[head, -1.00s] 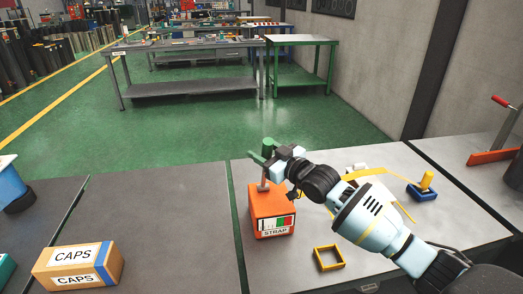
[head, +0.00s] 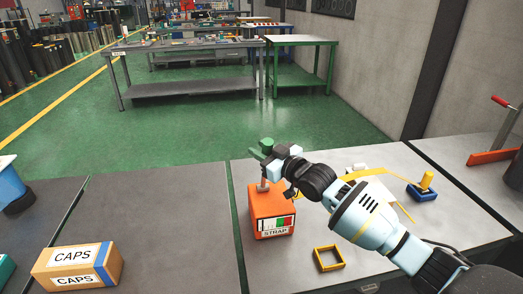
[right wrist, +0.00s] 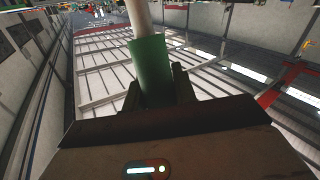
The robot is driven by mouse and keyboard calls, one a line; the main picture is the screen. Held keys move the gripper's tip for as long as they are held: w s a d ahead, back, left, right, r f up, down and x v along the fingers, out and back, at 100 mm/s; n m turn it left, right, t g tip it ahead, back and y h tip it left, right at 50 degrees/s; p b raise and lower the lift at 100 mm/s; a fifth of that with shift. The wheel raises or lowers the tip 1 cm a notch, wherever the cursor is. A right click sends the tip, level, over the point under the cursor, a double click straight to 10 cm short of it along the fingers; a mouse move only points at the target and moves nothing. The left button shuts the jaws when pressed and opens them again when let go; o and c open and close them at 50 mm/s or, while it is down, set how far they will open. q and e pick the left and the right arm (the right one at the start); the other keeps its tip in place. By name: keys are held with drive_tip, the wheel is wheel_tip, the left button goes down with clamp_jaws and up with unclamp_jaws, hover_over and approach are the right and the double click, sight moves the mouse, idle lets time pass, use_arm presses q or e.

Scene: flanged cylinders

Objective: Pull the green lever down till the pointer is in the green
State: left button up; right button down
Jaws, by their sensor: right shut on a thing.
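The orange STRAP box (head: 271,212) stands on the grey bench, with a small gauge (head: 277,224) on its front showing white, red and green areas. The pointer is too small to make out surely. A pale lever shaft (head: 264,185) rises from the box to a green handle (head: 267,144). My right gripper (head: 272,153) is at the handle, shut on it. In the right wrist view the green handle (right wrist: 150,70) sits between the two dark fingers, with the pale shaft (right wrist: 138,16) beyond it. My left gripper is not in view.
A yellow square frame (head: 328,258) lies right of the box. A yellow strap (head: 400,208) and a blue block with a yellow peg (head: 422,190) lie behind my right arm. A CAPS carton (head: 78,267) stands at the left. The bench between is clear.

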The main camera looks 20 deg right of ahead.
drive_tip(key=s+t, duration=0.1)
drive_tip(key=s+a+f+n+t+y+b, duration=0.1)
drive_tip(key=s, duration=0.1)
drive_tip(key=s+f+n+t, duration=0.1)
drive_tip(key=s, duration=0.1)
drive_tip(key=shift+s+a+f+b, duration=0.1)
drive_tip(key=shift+a+f+b, duration=0.05)
drive_tip(key=shift+b, duration=0.15)
drive_tip(key=c, duration=1.1)
unclamp_jaws()
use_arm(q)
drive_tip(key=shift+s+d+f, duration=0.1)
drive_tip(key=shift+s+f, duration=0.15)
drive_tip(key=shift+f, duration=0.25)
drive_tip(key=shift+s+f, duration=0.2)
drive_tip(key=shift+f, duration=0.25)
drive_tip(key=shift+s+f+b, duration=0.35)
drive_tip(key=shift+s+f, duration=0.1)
use_arm(e)
drive_tip(key=shift+v, duration=3.9)
